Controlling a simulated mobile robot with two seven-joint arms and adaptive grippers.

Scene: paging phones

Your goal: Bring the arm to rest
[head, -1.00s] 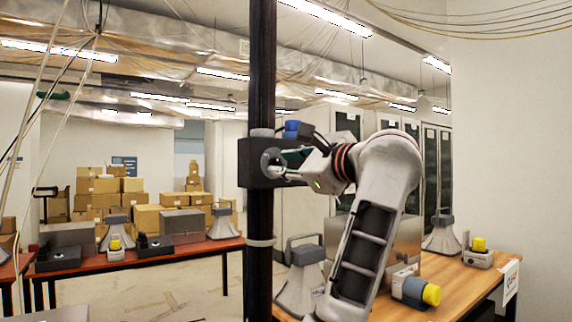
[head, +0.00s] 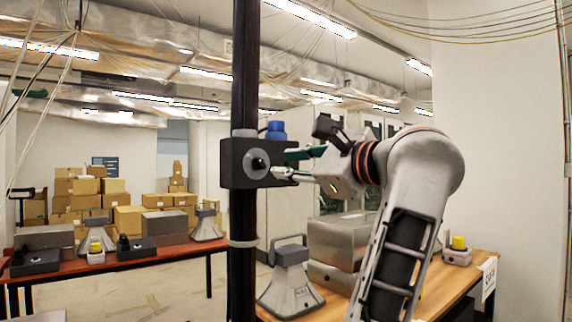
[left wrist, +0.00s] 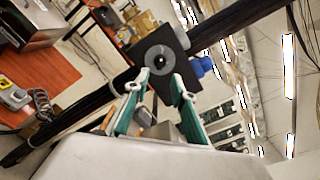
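A black box (head: 243,163) with a round grey and black knob (head: 258,162) on its face is fixed to a dark upright pole (head: 244,80). A blue cap (head: 276,130) shows at its top. My left gripper (head: 286,164) is just right of the box, fingers pointing at the knob. In the left wrist view the two fingertips (left wrist: 161,80) are spread, with the box (left wrist: 175,45) and knob (left wrist: 160,59) ahead. Nothing is seen held between them. My right gripper is not in view.
A wooden table (head: 488,267) at right holds metal boxes (head: 340,240), a grey horn speaker (head: 291,285) and a yellow-topped device (head: 458,251). A red-brown table (head: 180,251) with speakers and boxes stands at left. Stacked cartons (head: 130,215) are behind it.

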